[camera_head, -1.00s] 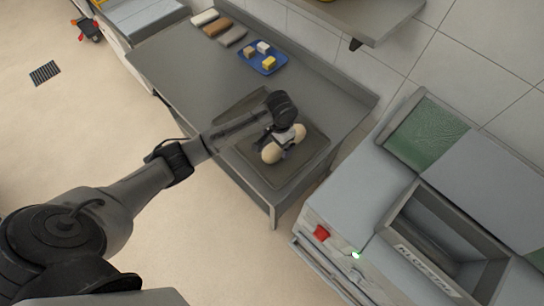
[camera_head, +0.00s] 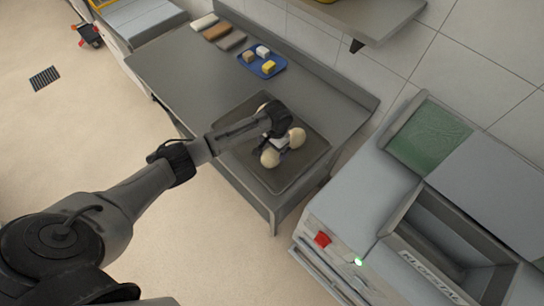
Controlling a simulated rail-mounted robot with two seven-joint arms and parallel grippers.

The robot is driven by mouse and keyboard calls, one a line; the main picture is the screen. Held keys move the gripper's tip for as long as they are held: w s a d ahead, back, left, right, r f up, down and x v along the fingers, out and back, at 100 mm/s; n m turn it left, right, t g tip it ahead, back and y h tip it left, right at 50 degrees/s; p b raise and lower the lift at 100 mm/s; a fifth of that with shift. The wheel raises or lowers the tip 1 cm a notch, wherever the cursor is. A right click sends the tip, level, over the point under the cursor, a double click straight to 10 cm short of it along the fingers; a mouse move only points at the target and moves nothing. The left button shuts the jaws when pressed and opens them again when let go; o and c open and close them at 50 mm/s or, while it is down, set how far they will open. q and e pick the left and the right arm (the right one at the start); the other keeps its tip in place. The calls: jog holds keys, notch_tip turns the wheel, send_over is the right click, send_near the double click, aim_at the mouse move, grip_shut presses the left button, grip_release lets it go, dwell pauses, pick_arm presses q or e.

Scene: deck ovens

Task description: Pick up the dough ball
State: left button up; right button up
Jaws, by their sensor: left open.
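Pale dough balls sit on a dark square tray (camera_head: 298,173) on the grey metal table. One dough ball (camera_head: 270,157) lies at the front of my left gripper, another (camera_head: 297,137) shows to its right, and part of a third (camera_head: 262,107) shows behind the wrist. My left gripper (camera_head: 281,147) is open, low over the tray among the dough balls. The dark wrist hides part of the tray, and I cannot tell whether the fingers touch a ball. My right gripper is not in view.
A blue tray (camera_head: 273,73) with small yellow and white blocks stands farther back on the table (camera_head: 185,65). Several loaf-shaped items (camera_head: 217,32) lie by the back edge. A grey machine (camera_head: 350,185) with a red switch stands at the right.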

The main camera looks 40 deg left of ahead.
aim_at(273, 152)
pick_arm(q)
jog(key=shift+s+d+f, duration=0.1)
jog(key=shift+s+f, duration=0.1)
jog(key=shift+f, duration=1.1)
jog(key=shift+s+d+f, duration=0.1)
jog(key=shift+s+f, duration=0.1)
jog(key=shift+f, duration=1.05)
jog(key=c, duration=1.1)
